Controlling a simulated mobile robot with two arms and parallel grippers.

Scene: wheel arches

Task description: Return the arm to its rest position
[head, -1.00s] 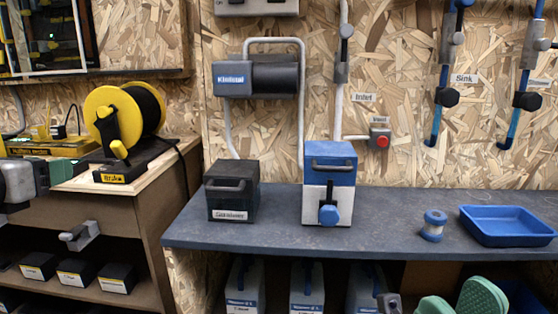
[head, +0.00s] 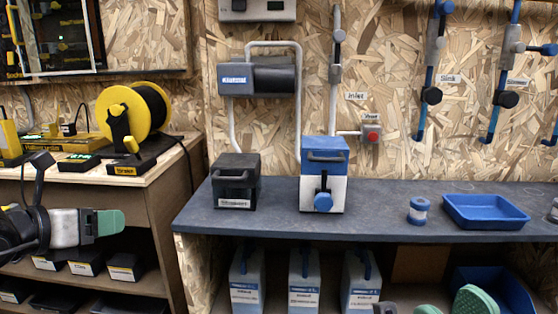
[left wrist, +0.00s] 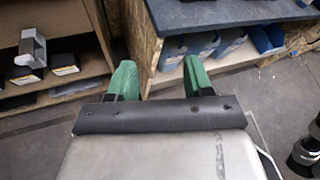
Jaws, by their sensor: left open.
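My left gripper (head: 108,223) is at the left of the head view, in front of the wooden cabinet and its shelves. It points right, with a green fingertip pad showing. In the left wrist view its two green fingers (left wrist: 160,80) are wide apart with nothing between them, over the floor in front of the cabinet and the blue-grey bench. Green pads of my right gripper (head: 455,304) show at the bottom right of the head view, cut off by the edge. I cannot tell its opening.
The blue-grey bench (head: 390,221) holds a black box (head: 236,182), a blue and white box (head: 323,190), a small blue and white spool (head: 418,211) and a blue tray (head: 486,212). Grey containers (head: 305,283) stand underneath. A yellow cable reel (head: 125,110) stands on the wooden cabinet (head: 165,162).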

